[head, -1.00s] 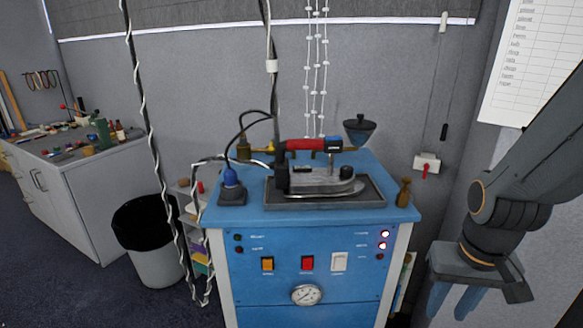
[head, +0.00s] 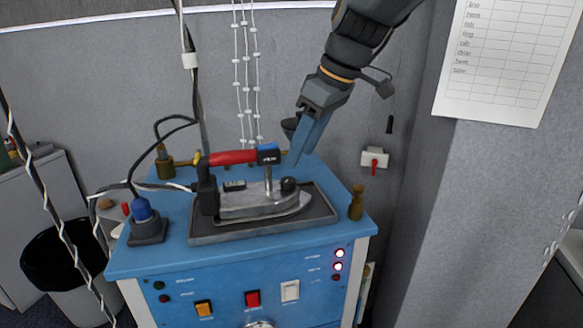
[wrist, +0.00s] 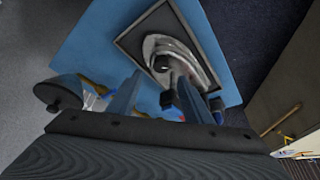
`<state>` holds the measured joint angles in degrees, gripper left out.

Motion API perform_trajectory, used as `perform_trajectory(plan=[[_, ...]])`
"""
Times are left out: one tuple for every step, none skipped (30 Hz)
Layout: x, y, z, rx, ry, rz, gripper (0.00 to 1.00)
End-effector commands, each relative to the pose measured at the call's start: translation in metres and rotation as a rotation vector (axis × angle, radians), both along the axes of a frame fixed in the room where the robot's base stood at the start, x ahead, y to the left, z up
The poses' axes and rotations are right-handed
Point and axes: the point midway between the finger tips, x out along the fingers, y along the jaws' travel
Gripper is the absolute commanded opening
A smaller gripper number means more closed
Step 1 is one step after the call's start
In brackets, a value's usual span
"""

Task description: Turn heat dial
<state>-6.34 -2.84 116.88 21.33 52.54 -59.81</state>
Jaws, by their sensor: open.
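The steam iron (head: 250,205) sits on a dark tray (head: 215,236) on top of the blue station, with its red handle (head: 232,157) raised above it. A small round black knob (head: 289,185) on the iron's right end looks like the heat dial; a dark round spot on the iron in the wrist view (wrist: 160,62) seems to be the same knob. My gripper (head: 298,160) points down just above and behind this knob, apart from it. In the wrist view my gripper (wrist: 155,92) is open, with nothing visible between its fingers.
A dark cup-like part (head: 290,124) stands behind my gripper. A brass post (head: 356,202) is at the station's right edge. Cables rise on the left near a blue plug (head: 142,212). A wall switch (head: 375,159) is to the right. The blue panel (head: 240,270) has switches and lamps.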

Motion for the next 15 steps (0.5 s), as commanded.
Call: perform_trajectory(plan=[[0.0,0.003,-0.006,0.0,0.003,0.002,0.45],[0.001,0.004,-0.01,-0.001,0.004,0.002,0.45],[0.002,0.007,-0.016,-0.001,0.006,0.003,0.45],[0.002,0.008,-0.02,-0.002,0.006,0.003,0.45],[0.004,0.01,-0.025,0.0,0.007,0.003,0.45],[0.005,0.013,-0.031,0.0,0.007,0.003,0.45],[0.006,0.014,-0.035,-0.001,0.006,0.003,0.45],[0.007,0.015,-0.039,-0.001,0.005,0.002,0.45],[0.008,0.017,-0.045,-0.002,0.006,0.003,0.45],[0.01,0.018,-0.048,-0.001,0.005,0.002,0.45],[0.01,0.019,-0.051,-0.001,0.005,0.002,0.45],[0.011,0.02,-0.056,-0.001,0.006,0.001,0.45],[0.012,0.02,-0.058,0.0,0.005,-0.001,0.45],[0.013,0.021,-0.06,-0.001,0.004,-0.001,0.45],[0.014,0.022,-0.063,-0.001,0.004,-0.002,0.45]])
